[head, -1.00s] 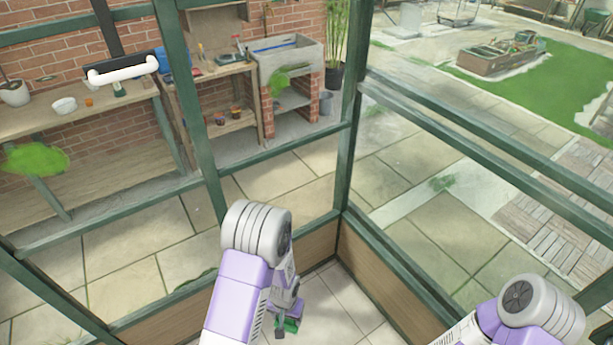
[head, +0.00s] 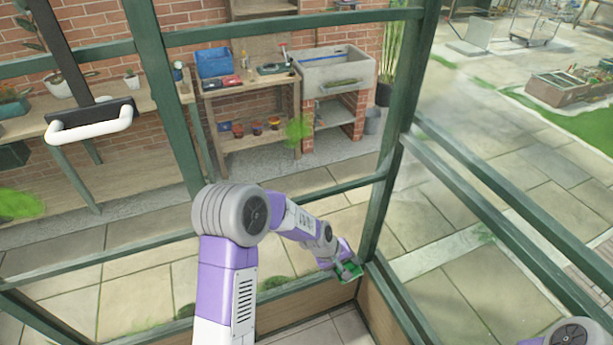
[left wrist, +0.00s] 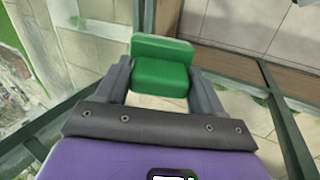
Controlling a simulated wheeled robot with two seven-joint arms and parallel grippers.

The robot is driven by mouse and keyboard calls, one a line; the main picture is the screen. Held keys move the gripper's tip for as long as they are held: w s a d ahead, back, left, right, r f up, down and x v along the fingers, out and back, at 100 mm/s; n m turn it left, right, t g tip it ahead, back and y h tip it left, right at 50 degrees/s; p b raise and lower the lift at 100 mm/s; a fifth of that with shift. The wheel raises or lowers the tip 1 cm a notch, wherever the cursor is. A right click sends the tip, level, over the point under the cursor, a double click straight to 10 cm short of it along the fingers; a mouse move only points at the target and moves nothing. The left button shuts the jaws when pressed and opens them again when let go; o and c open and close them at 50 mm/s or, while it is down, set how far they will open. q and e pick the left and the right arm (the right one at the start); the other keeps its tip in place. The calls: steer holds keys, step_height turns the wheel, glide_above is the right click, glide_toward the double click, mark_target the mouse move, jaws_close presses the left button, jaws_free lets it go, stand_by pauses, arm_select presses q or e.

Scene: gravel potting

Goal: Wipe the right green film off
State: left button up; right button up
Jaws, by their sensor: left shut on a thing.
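The right green film (head: 298,130) is a small, faint-edged green patch. It appears on the glass pane in front of the brick sink stand. A larger green film (head: 18,205) shows at the left edge. My left gripper (head: 347,270) is shut on a green block-shaped pad, low by the corner post and below and right of the right film, apart from it in the picture. In the left wrist view the green pad (left wrist: 162,66) sits between the two grey fingers. My right gripper is out of view; only part of that arm shows at bottom right.
Dark green frame bars (head: 392,130) cross the view and meet at a corner post. A white handle (head: 92,128) on a black mount is at the left. Behind the glass are a potting bench (head: 250,85), a stone sink (head: 335,70) and paving.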

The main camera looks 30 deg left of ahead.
arm_select(q)
steer(key=w+a+r+n+t+y+p, duration=0.1)
steer(key=w+r+n+t+y, duration=0.25)
steer(key=r, duration=0.55)
steer(key=a+r+n+t+y+p, duration=0.1)
steer(key=a+r+n+t+y, duration=0.1)
steer(key=r+n+t, duration=0.45)
steer(key=s+a+r+n+g+y+p, duration=0.1)
steer(key=s+a+r+n+y, duration=0.1)
steer(key=r+n+y, duration=0.3)
steer(key=s+a+r+n+y+p, duration=0.1)
steer(key=s+a+r+y, duration=0.2)
steer(key=r, duration=0.4)
steer(key=s+a+r+n+g+y+p, duration=0.1)
steer(key=s+a+r+n+y, duration=0.1)
steer(key=r+n+y, duration=0.3)
steer(key=w+a+m, duration=0.1)
steer(key=w+a, duration=0.2)
steer(key=a, duration=0.1)
steer(key=shift+w+a+r+m+h, duration=0.25)
steer(key=shift+w+a+m+h, duration=0.05)
steer(key=shift+a+m+h, duration=0.15)
steer(key=shift+x, duration=0.85)
